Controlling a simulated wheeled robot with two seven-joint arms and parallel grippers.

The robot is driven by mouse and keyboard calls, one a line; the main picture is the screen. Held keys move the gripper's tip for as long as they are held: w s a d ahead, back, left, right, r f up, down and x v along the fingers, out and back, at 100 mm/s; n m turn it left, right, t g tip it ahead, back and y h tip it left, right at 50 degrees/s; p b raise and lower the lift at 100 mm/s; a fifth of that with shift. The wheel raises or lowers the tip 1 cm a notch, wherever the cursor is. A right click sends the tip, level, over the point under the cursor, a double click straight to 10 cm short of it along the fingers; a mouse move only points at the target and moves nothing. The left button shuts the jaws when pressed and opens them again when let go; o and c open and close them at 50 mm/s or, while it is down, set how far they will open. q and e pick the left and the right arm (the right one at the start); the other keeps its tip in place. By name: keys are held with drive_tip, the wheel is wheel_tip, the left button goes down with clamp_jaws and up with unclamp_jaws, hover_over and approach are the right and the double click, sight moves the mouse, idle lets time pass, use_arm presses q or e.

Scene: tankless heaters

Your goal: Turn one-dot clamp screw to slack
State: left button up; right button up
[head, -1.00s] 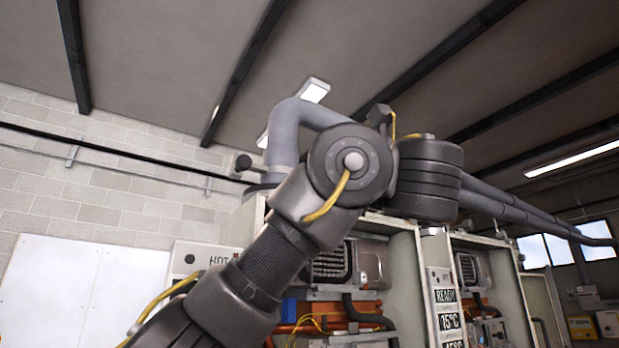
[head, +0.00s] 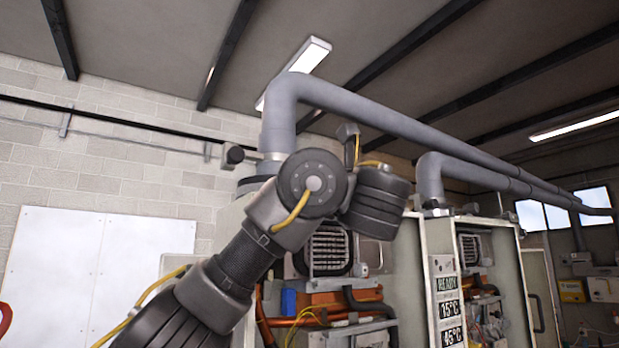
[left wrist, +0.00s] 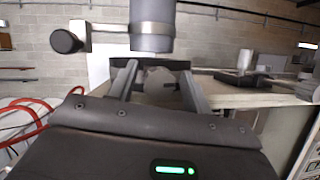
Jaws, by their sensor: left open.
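A dark round knob (head: 233,155) sticks out to the left of the grey flue pipe (head: 281,118) at the left heater. In the left wrist view the same kind of knob (left wrist: 67,41) sits on a short bar joined to the pipe (left wrist: 152,24). I cannot make out any dot marks. My left gripper (left wrist: 157,67) is open, its fingers pointing toward the lower end of the pipe, with the knob off to their left. A blurred grey shape shows between the fingers; I cannot tell whether they touch it. In the head view my arm hides the gripper. My right gripper is out of view.
A second heater cabinet (head: 497,232) with its own pipe (head: 430,182) stands to the right. Red hoses (left wrist: 22,110) hang at left in the left wrist view. White panels (head: 95,260) cover the left wall.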

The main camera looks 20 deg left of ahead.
use_arm(q)
drive_tip(key=shift+s, duration=0.15)
drive_tip(key=c, duration=1)
drive_tip(key=shift+o, duration=0.2)
drive_tip(key=shift+n, duration=0.5)
drive_tip(key=n+g+y+b, duration=0.1)
drive_tip(key=n+g+y, duration=0.1)
drive_tip(key=n, duration=0.1)
drive_tip(key=shift+n, duration=0.4)
drive_tip(key=shift+r+n+g+y+b, duration=0.1)
drive_tip(key=shift+n+g+y+b, duration=0.55)
drive_tip(key=shift+n, duration=2.15)
drive_tip(key=shift+g+p, duration=0.3)
drive_tip(key=shift+g, duration=0.45)
drive_tip(key=o, duration=1)
drive_tip(key=shift+c, duration=0.2)
